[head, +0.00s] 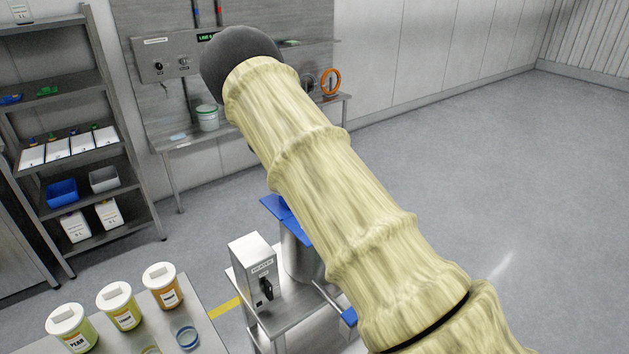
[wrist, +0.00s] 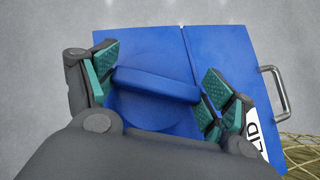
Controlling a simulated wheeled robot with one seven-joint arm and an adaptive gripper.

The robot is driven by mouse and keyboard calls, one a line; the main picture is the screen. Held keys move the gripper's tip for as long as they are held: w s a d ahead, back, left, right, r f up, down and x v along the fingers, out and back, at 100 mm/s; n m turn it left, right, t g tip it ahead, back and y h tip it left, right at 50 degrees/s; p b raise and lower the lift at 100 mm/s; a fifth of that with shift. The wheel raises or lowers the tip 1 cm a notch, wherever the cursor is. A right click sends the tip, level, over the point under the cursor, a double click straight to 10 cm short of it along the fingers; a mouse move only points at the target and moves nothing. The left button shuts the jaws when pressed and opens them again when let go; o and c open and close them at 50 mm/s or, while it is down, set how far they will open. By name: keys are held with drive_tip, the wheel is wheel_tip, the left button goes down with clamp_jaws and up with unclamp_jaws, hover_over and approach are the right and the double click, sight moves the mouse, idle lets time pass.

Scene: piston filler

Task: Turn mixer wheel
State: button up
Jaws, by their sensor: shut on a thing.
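In the wrist view a blue bar (wrist: 155,85) stands across a round blue disc (wrist: 140,110) on top of a flat blue lid. I take this bar and disc to be the mixer wheel, but no label on it shows. My gripper (wrist: 158,88) has its green-padded fingers at the two ends of the bar and is shut on it. Part of the disc is hidden behind my gripper. The blue lid (head: 277,206) shows in the head view on a steel hopper (head: 297,256). My gripper is hidden behind my arm there.
A grey heater box (head: 259,278) with a black knob stands left of the hopper. Several labelled jars (head: 117,304) stand on the table at lower left. A metal handle (wrist: 274,91) is on the lid's right part. An orange wheel (head: 331,82) is at the wall panel. Floor at right is clear.

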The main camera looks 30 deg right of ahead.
drive_tip(key=shift+s+f+m+g+y+b, duration=0.1)
drive_tip(key=shift+f+m+g+y+b, duration=0.1)
drive_tip(key=shift+m+g, duration=0.25)
drive_tip(key=shift+f+m+g+y+b, duration=0.1)
drive_tip(key=shift+m+g+y, duration=0.15)
drive_tip(key=shift+m, duration=0.3)
drive_tip(key=shift+r, duration=0.1)
drive_tip(key=o, duration=0.8)
drive_tip(key=shift+o, duration=0.7)
drive_tip(key=shift+d, duration=0.1)
drive_tip(key=shift+r, duration=0.15)
drive_tip(key=v, duration=1.2)
